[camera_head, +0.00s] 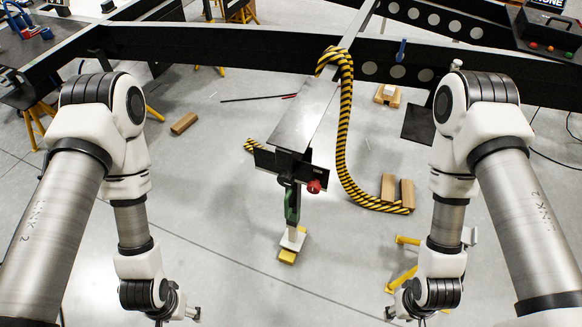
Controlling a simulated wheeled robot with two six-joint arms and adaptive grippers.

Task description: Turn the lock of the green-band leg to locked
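The green-band leg (293,207) hangs upright below the dark bracket at the middle of the camera_head view. Its light foot (293,238) is over a yellow block (287,257). A red knob (314,187), which looks like the lock, sits at the right of the leg's top. Its locked or unlocked setting is too small to read. My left gripper (193,313) is low at the left, well apart from the leg. My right gripper (391,313) is low at the right, also apart from it. Neither gripper's finger opening shows clearly; I see nothing held.
A black-and-yellow striped hose (345,130) loops down right of the leg. A black chassis beam (250,48) crosses behind. Wooden blocks (388,187) lie right of the hose, and a yellow stand (403,275) is near my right arm.

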